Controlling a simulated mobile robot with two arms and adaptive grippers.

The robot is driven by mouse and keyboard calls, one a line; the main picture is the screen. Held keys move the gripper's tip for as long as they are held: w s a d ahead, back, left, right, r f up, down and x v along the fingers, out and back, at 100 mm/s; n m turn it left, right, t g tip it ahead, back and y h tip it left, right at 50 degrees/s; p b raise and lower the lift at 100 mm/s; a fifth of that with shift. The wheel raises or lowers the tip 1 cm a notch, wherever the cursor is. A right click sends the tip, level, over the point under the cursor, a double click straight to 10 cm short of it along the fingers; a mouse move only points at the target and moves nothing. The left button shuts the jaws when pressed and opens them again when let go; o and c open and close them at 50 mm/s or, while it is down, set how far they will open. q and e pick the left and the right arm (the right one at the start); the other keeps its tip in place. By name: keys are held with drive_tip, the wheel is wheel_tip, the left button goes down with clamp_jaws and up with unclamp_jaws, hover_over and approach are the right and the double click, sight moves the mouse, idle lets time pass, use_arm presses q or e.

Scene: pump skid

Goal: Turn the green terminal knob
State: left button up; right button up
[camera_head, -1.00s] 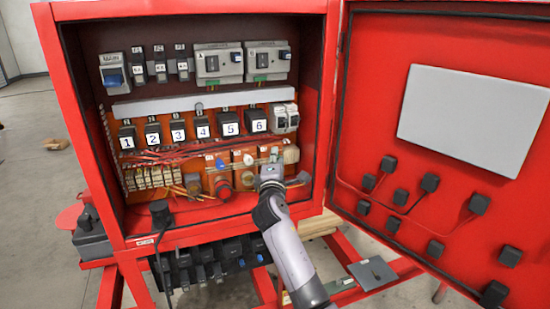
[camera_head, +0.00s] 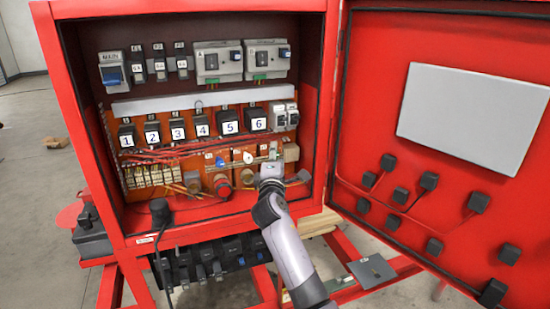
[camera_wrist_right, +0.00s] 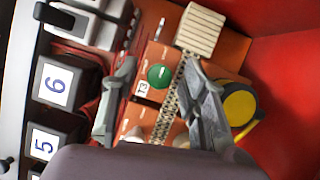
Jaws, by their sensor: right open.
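A blue knob (camera_head: 220,162) and a white knob (camera_head: 248,157) sit in the same row to the left. My left gripper is not in view.
Numbered black blocks (camera_head: 229,122) stand above the knobs. A beige block (camera_wrist_right: 200,28) and a yellow round part (camera_wrist_right: 239,107) are close to my right fingers. The open red door (camera_head: 400,165) stands on the right. Red wires (camera_head: 175,153) cross the panel.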

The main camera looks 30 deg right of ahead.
drive_tip(key=v, duration=1.2)
